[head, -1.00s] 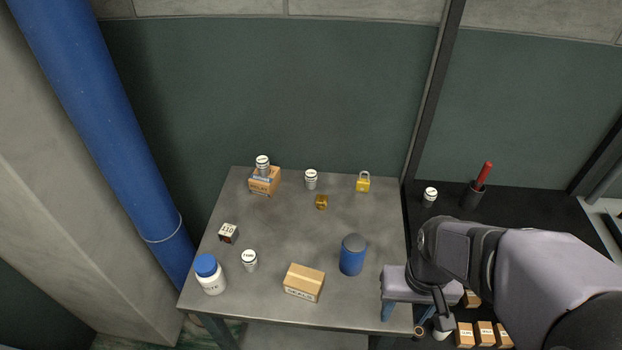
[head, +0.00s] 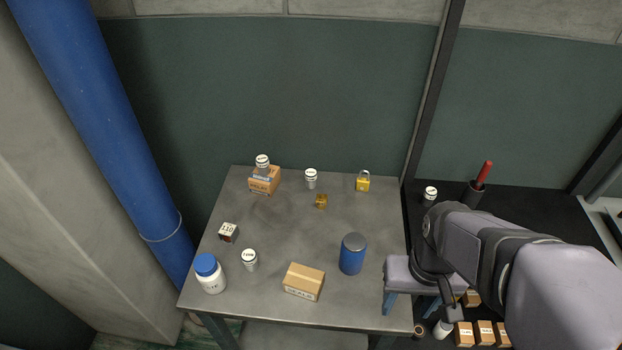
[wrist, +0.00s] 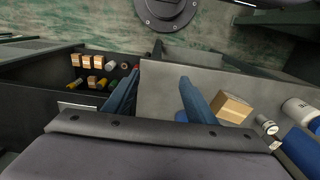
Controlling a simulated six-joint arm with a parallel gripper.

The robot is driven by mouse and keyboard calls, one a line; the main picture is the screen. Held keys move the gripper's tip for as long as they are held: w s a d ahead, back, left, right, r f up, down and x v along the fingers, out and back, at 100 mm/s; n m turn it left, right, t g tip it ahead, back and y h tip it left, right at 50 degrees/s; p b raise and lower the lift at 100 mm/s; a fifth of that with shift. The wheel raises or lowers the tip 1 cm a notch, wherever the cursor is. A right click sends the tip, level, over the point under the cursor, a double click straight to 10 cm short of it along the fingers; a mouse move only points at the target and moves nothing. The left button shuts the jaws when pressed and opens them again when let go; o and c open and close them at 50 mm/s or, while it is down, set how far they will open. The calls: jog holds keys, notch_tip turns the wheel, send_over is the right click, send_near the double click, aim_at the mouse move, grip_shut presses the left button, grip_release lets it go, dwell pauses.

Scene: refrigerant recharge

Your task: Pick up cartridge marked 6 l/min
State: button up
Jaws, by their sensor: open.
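Several small white cartridges with dark bands are in the head view. One (head: 262,161) stands on a cardboard box, one (head: 311,178) is at the back of the grey table, one (head: 249,260) is at the front left, and one (head: 430,195) is on the dark surface at right. The front-left one seems to show in the wrist view (wrist: 266,124). The markings are too small to read, so I cannot tell which says 6 l/min. My gripper (head: 410,309) is open and empty at the table's front right corner, apart from the cartridges; its blue fingers show in the wrist view (wrist: 158,80).
On the table are a blue can (head: 352,255), a cardboard box (head: 304,282), a white bottle with blue cap (head: 211,279), a yellow padlock (head: 363,183) and a brass piece (head: 321,201). A blue pipe (head: 110,130) stands left.

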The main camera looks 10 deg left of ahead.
jog(key=w+d+r+n+t+h+b, duration=0.1)
jog(key=w+d+n+t+h+b, duration=0.2)
jog(key=w+n, duration=0.8)
jog(key=n+t+y+b, duration=0.1)
jog(key=n+t+b, duration=0.7)
jog(key=n, duration=1.6)
send_over(310, 179)
jog(key=s+a+p, duration=0.2)
jog(key=s, duration=0.3)
jog(key=t, duration=0.2)
jog(key=shift+m, duration=0.3)
jog(key=f, duration=0.7)
jog(key=shift+w+d+f, duration=0.15)
jog(key=shift+d+f, duration=0.25)
jog(key=shift+f, duration=0.4)
jog(key=shift+p+x, duration=1.5)
jog(key=shift+x, duration=2.15)
jog(key=shift+d+r, duration=0.15)
jog(key=shift+d, duration=0.05)
